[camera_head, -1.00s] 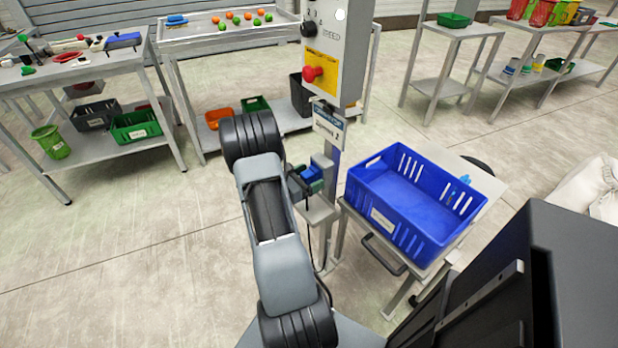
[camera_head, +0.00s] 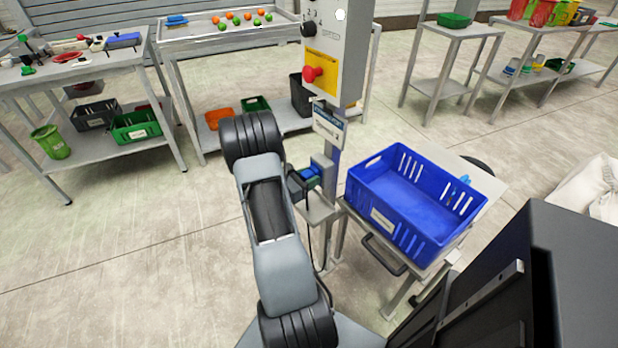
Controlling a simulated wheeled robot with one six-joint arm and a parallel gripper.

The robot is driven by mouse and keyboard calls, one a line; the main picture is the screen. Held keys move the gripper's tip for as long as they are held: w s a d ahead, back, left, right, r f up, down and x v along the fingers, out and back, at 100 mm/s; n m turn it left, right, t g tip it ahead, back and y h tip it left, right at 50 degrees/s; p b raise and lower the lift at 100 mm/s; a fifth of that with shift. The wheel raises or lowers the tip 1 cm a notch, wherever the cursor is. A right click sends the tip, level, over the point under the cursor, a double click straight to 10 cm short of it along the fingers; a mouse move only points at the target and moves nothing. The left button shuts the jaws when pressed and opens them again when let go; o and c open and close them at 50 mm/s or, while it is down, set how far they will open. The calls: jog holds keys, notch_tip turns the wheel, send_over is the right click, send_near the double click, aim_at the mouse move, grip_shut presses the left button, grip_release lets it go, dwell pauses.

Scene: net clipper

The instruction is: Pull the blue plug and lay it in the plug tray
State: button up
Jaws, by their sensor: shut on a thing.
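The blue plug (camera_head: 311,174) shows as a small blue shape at the grey socket box (camera_head: 321,163) on the post below the control box. My gripper (camera_head: 302,184) is at its left side, shut on it, mostly hidden behind my arm's end. I cannot tell whether the plug is seated in the socket or free of it. A small grey shelf (camera_head: 318,212) sits just below on the post, partly hidden; I cannot tell whether it is the plug tray. A dark cable hangs below the gripper.
A grey control box (camera_head: 345,50) with a red knob stands above. A blue crate (camera_head: 420,205) on a metal stand (camera_head: 400,300) is close on the right. A work table (camera_head: 80,65) and a sorting table (camera_head: 230,35) stand behind. The floor at left is clear.

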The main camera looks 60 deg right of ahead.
jog(key=c, duration=0.5)
jog(key=shift+v, duration=2.95)
